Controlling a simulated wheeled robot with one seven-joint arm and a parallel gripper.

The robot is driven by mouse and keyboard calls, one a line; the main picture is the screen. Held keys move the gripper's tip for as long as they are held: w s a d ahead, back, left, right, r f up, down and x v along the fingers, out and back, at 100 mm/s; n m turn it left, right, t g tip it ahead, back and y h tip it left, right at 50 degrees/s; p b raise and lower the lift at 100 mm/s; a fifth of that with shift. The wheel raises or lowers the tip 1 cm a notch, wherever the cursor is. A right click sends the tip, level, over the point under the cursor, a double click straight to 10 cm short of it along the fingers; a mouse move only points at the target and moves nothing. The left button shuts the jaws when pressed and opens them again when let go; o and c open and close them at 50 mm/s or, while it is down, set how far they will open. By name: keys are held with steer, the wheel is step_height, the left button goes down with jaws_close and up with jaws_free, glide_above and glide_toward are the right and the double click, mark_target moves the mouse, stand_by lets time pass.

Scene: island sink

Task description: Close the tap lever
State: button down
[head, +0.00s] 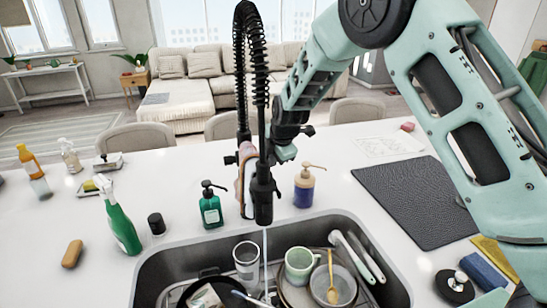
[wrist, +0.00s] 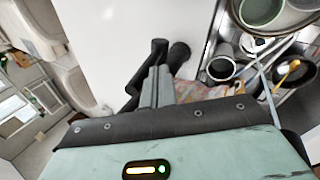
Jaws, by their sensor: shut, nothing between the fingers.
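The black tap (head: 263,195) stands at the back of the sink with a tall coiled hose. A thin stream of water (head: 265,250) falls from its spout, also visible in the wrist view (wrist: 266,85). A small black stub (head: 230,160) at the tap's left side may be the lever; I cannot be sure. In the wrist view, my gripper (wrist: 155,82) is shut and empty, its fingertips close beside black tap parts (wrist: 178,53). Whether they touch is unclear. In the head view my gripper is mostly hidden behind the tap.
The sink (head: 362,235) holds a glass (head: 246,258), a green mug (head: 299,265), bowls and utensils. A green soap bottle (head: 210,208) and a blue-tan pump bottle (head: 304,190) flank the tap. A green spray bottle (head: 121,225) stands left. A dark mat (head: 415,200) lies right.

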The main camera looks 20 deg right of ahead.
steer(key=shift+w+r+b, duration=0.25)
steer(key=shift+w+b, duration=0.3)
steer(key=shift+w+r+b, duration=0.2)
steer(key=shift+w+b, duration=0.3)
steer(key=shift+b, duration=0.05)
